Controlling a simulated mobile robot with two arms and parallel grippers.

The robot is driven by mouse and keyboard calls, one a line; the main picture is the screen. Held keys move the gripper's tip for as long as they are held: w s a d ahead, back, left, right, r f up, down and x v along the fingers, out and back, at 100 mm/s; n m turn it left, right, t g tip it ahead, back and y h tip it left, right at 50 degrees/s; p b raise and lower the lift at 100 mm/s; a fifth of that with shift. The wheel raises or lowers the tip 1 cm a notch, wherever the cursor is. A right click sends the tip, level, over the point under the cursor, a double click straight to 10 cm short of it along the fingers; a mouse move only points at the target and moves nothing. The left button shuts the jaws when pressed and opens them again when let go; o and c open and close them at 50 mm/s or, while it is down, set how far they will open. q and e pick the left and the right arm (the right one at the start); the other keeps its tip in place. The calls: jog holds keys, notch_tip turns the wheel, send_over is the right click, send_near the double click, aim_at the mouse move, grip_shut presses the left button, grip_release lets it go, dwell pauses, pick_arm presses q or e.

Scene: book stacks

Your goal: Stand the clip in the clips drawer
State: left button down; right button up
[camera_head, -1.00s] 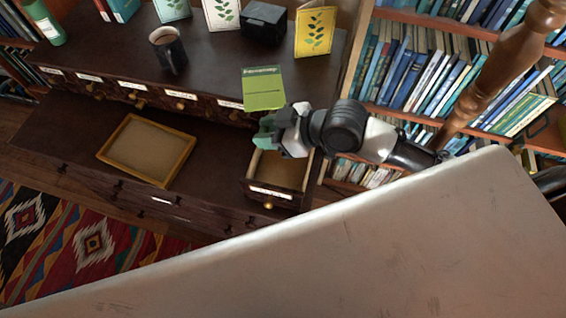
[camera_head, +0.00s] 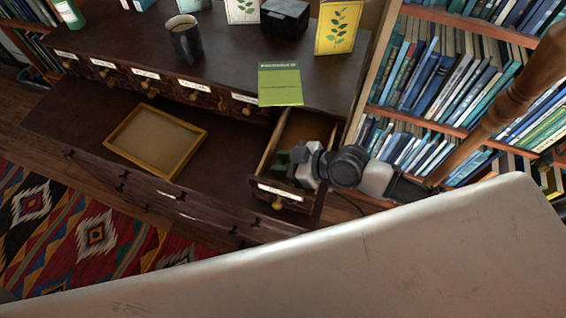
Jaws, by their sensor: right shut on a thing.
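One small drawer with a white label (camera_head: 281,192) and a round knob stands pulled open at the right end of the dark cabinet. Its label is too small to read. My right gripper (camera_head: 287,162) reaches in from the right, with its dark green fingers down inside this drawer, near its front. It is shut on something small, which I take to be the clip. The clip itself cannot be told apart from the fingers and the drawer's shadow. My left gripper is not in view.
A green card (camera_head: 280,84) lies at the cabinet top's edge, just behind the drawer. A wood-rimmed tray (camera_head: 119,128) lies on the lower ledge to the left. A dark mug (camera_head: 186,42) and a black box (camera_head: 285,16) stand on top. Bookshelves (camera_head: 445,85) fill the right.

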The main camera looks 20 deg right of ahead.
jog(key=shift+f, duration=0.2)
jog(key=o, duration=0.9)
jog(key=shift+r, duration=0.15)
